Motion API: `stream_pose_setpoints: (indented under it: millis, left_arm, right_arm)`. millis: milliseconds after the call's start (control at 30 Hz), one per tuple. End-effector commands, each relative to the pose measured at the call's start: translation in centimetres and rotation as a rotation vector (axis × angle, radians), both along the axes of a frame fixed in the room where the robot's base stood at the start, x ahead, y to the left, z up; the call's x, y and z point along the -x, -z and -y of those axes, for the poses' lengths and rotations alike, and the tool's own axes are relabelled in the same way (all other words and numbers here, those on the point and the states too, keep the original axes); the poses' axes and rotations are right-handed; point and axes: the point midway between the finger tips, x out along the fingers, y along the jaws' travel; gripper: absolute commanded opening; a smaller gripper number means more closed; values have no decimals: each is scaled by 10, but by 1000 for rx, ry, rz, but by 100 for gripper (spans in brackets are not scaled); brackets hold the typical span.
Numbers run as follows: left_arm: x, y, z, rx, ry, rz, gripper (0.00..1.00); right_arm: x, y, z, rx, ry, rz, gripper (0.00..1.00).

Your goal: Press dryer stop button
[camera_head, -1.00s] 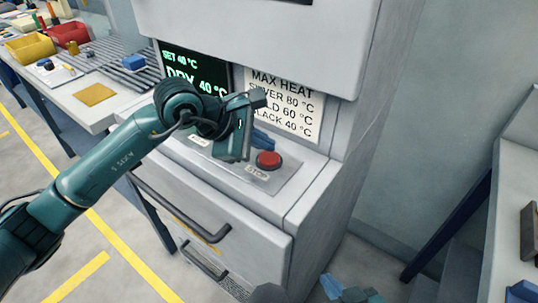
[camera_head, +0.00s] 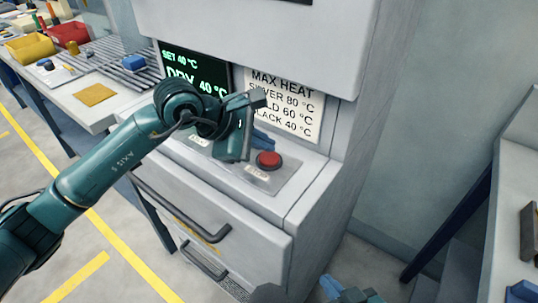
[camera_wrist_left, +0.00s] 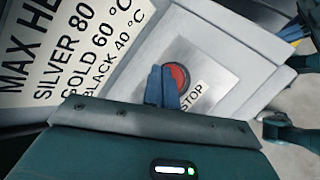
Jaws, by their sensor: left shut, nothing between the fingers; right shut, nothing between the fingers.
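The red stop button (camera_head: 269,160) sits on a grey panel of the dryer (camera_head: 300,205), with a STOP label (camera_head: 257,173) in front of it. My left gripper (camera_head: 263,140) is shut and empty, its blue fingertips just behind and left of the button in the head view. In the left wrist view the shut fingers (camera_wrist_left: 162,86) overlap the left part of the red button (camera_wrist_left: 180,76). I cannot tell whether they touch it. My right gripper (camera_head: 330,287) is shut at the bottom edge of the head view, low beside the dryer.
The dryer's green display (camera_head: 195,75) reads SET 40 °C and DRY 40 °C, partly covered by my left arm. A max heat sign (camera_head: 285,103) is beside it. Drawer handles (camera_head: 185,210) stick out below. A bench with bins (camera_head: 70,33) stands left.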

Motion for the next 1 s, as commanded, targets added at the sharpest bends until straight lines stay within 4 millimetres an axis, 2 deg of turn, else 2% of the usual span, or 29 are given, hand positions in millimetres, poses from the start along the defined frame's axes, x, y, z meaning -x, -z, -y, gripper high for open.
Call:
stream_pose_setpoints:
  millis: [200,500,1000]
  left_arm:
    - [0,1,0,0,0,0,0]
    - [0,9,0,-1,0,1,0]
    - [0,9,0,0,0,0,0]
  right_arm:
    - [0,1,0,0,0,0,0]
    - [0,14,0,1,0,0,0]
    - [0,14,1,2,1,1,0]
